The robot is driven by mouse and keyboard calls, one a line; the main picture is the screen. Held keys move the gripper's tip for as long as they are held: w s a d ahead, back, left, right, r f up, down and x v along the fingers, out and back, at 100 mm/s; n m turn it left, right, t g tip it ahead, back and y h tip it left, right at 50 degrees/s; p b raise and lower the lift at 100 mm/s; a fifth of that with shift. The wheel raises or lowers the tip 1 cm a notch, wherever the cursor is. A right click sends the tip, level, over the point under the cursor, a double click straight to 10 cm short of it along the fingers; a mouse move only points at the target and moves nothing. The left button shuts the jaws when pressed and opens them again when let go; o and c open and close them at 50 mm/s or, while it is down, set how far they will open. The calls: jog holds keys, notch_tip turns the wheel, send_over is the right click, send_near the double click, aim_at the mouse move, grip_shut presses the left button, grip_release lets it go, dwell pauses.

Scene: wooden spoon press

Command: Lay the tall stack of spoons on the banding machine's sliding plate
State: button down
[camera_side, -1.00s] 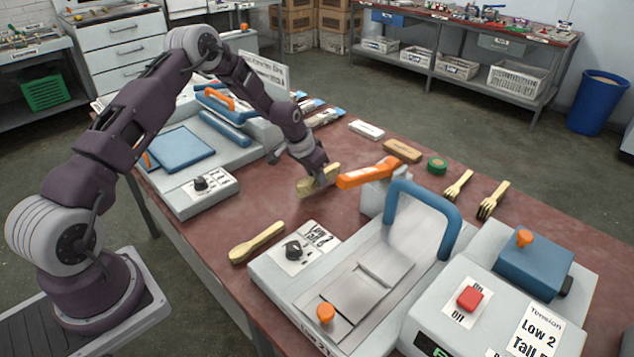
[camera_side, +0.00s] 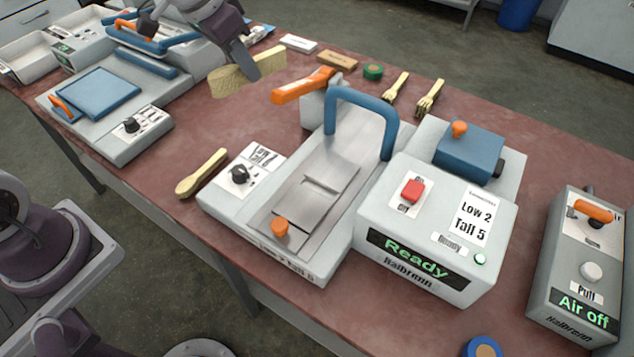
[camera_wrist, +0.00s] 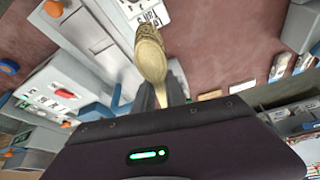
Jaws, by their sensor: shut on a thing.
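My gripper (camera_side: 243,62) is shut on the tall stack of spoons (camera_side: 230,82), pale wood, held above the table behind the banding machine's orange lever. The stack sticks out on both sides of the fingers. In the wrist view the stack (camera_wrist: 150,52) runs up from between the fingers, rounded end towards the camera. The banding machine (camera_side: 370,215) has a blue arch handle (camera_side: 362,98) and a bare metal sliding plate (camera_side: 300,207) with an orange knob (camera_side: 280,228). Its display reads Ready; its label reads Low 2, Tall 5. The dial (camera_side: 239,174) setting is too small to read.
A lower spoon bundle (camera_side: 203,172) lies left of the machine. Two fork bundles (camera_side: 430,98) and a green roll (camera_side: 373,72) lie behind it. The orange lever (camera_side: 303,85) and blue arch stand up between the stack and the plate. An Air off box (camera_side: 580,270) stands right.

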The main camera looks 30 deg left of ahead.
jog(key=s+d+f+n, duration=0.2)
jog(key=d+f, duration=0.4)
jog(key=d, duration=0.5)
jog(key=y, duration=0.1)
send_over(312, 192)
jog(key=shift+n, duration=0.4)
notch_tip(312, 192, down, 11)
jog(key=shift+d+r, duration=0.1)
jog(key=shift+d, duration=0.05)
jog(key=shift+s, duration=0.1)
jog(key=c, duration=1.4)
grip_release()
